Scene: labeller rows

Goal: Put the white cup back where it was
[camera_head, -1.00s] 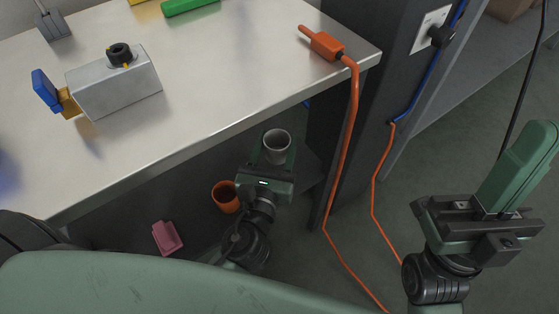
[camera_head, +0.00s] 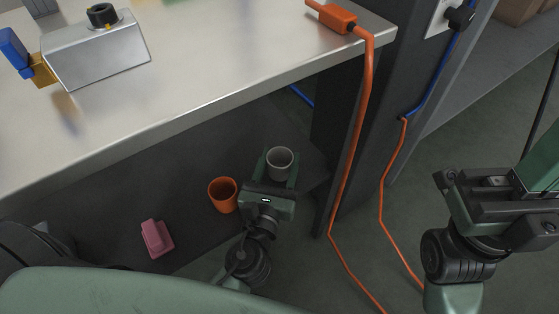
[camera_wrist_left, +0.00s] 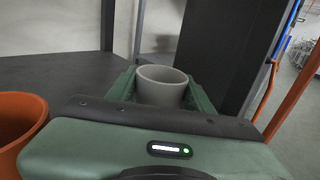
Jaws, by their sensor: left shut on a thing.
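The white cup (camera_head: 280,163), greyish in this light, stands upright between the green fingers of my left gripper (camera_head: 278,172). The gripper is shut on it, below the front edge of the metal table and over the right part of the dark lower shelf (camera_head: 110,215). The left wrist view shows the cup (camera_wrist_left: 162,88) with a finger on each side. Its base is hidden, so I cannot tell whether it touches the shelf.
An orange cup (camera_head: 223,195) stands on the shelf just left of my left gripper. A pink object (camera_head: 157,239) lies further left. The metal tabletop (camera_head: 210,70) overhangs the shelf. An orange cable (camera_head: 357,130) hangs to the right, beside a dark post (camera_head: 385,90).

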